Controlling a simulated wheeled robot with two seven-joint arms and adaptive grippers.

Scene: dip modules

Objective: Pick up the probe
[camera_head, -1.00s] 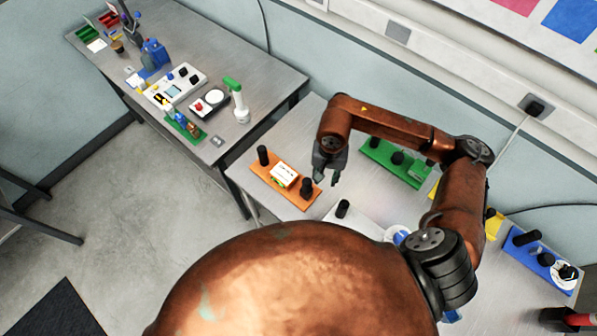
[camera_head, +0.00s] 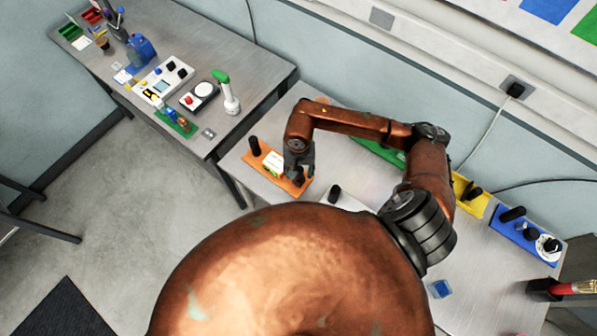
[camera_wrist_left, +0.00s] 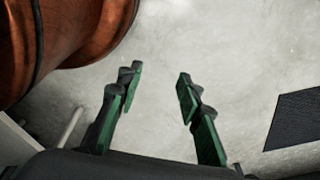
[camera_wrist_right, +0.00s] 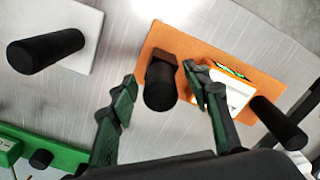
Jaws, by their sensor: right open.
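An orange plate (camera_head: 255,164) lies on the near table and carries a white box (camera_head: 273,161), a black peg (camera_head: 254,146) at its left end and a black peg (camera_wrist_right: 161,88) at its right end. Which piece is the probe, I cannot tell for certain. My right gripper (camera_head: 299,174) is over the plate's right end and partly hides that peg. In the right wrist view my right gripper (camera_wrist_right: 160,77) is open, with its fingers on either side of the peg. My left gripper (camera_wrist_left: 157,79) is open and empty above the floor.
A white plate (camera_wrist_right: 85,25) with a black peg (camera_wrist_right: 45,50) lies beside the orange one. Green (camera_head: 375,151), yellow (camera_head: 470,196) and blue (camera_head: 520,236) modules stand farther right. Another table (camera_head: 245,70) with several devices is at left.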

